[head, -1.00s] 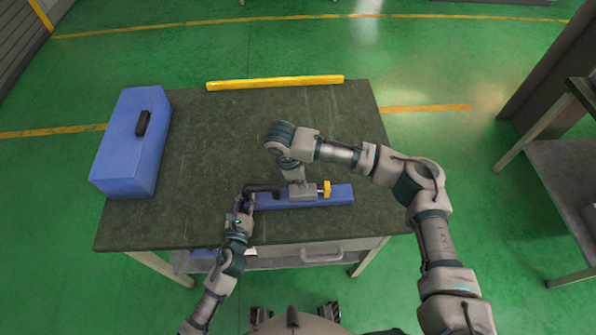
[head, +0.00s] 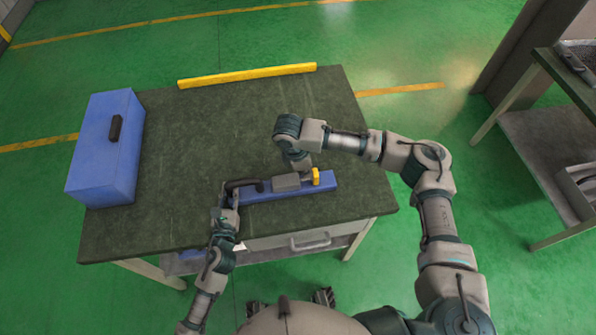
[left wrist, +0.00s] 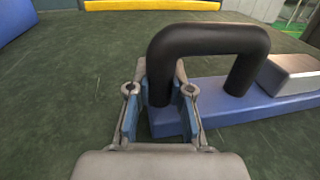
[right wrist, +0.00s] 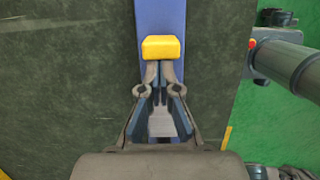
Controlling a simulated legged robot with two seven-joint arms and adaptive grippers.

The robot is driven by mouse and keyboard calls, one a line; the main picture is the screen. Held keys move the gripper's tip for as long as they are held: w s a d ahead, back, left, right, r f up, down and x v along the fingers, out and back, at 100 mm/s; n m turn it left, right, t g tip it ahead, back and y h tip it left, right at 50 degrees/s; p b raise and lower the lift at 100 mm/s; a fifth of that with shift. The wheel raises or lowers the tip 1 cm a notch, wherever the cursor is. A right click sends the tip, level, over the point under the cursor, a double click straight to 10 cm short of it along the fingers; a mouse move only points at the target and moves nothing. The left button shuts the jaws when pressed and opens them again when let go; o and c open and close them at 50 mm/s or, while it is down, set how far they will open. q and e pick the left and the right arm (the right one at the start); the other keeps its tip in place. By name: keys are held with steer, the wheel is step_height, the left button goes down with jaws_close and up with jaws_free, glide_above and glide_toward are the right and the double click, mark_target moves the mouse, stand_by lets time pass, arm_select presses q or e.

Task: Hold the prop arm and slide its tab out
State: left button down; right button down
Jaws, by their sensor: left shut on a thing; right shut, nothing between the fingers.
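A blue base bar (head: 327,183) lies near the table's front edge and carries a black U-shaped prop arm (head: 243,184), a grey block (head: 286,182) and a yellow tab (head: 316,177) at the block's right. My left gripper (head: 224,193) is shut on the prop arm's left leg; the left wrist view shows the black arm (left wrist: 207,42) between its fingers. My right gripper (head: 305,172) is shut and empty between block and tab. In the right wrist view its fingertips (right wrist: 160,80) are right up against the yellow tab (right wrist: 161,47); contact is hard to tell.
A blue box (head: 105,150) stands on the table's left side. A yellow bar (head: 247,75) lies along the back edge. The dark tabletop (head: 210,130) between them is clear. Another bench (head: 550,135) stands at the right.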

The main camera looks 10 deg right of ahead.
steer(key=d, duration=0.4)
steer(key=shift+a, duration=0.1)
steer(key=a, duration=0.4)
steer(key=shift+w+a+r, duration=0.15)
steer(key=shift+r, duration=0.15)
steer(key=v, duration=0.9)
steer(key=shift+r, duration=0.1)
arm_select(q)
steer(key=c, duration=1)
jaws_free()
